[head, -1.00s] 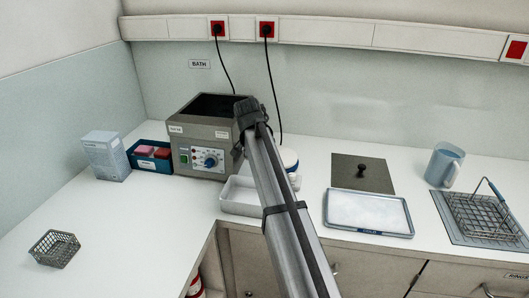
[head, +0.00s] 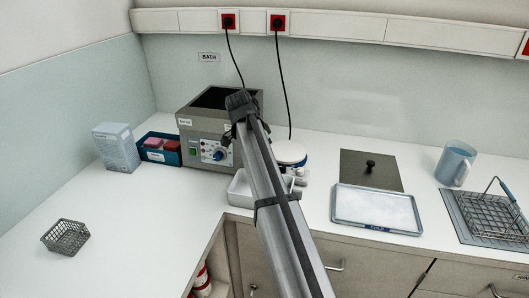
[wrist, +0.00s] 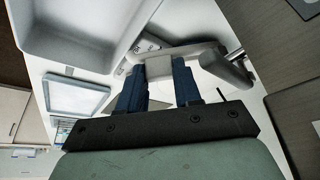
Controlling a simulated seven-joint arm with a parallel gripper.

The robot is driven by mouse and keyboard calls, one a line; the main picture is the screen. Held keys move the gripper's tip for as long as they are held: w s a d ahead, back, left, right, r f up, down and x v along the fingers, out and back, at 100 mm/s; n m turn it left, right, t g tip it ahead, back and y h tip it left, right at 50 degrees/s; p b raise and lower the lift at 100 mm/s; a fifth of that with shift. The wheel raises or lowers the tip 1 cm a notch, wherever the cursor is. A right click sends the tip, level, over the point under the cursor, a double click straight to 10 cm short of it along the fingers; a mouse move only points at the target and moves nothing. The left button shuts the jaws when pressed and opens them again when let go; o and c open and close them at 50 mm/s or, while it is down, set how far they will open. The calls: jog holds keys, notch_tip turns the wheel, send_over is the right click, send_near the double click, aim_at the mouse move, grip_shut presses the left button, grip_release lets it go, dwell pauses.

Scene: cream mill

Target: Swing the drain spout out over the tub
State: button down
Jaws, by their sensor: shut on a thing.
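The grey bath (head: 205,139) stands against the back wall, with a dial and a green switch on its front. The white tub (head: 240,190) sits in front of it, partly hidden by my arm. In the wrist view the tub (wrist: 80,25) fills the upper left. My gripper (wrist: 158,88) has its two blue fingers shut on a pale grey piece, which appears to be the drain spout (wrist: 218,66). The spout runs across between the tub and the dark bath side at right. Whether its outlet is over the tub I cannot tell. In the head view my arm hides the spout.
A blue rack (head: 160,150) and a pale box (head: 116,147) stand left of the bath. A wire basket (head: 66,237) is at front left. A blue-rimmed tray (head: 376,209), dark lid (head: 371,168) and jug (head: 456,163) are at right. The left counter is mostly clear.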

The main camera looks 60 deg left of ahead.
jog(key=c, duration=0.8)
grip_release()
jog(key=shift+o, duration=0.2)
jog(key=v, duration=1.4)
jog(key=shift+w+d+f, duration=0.1)
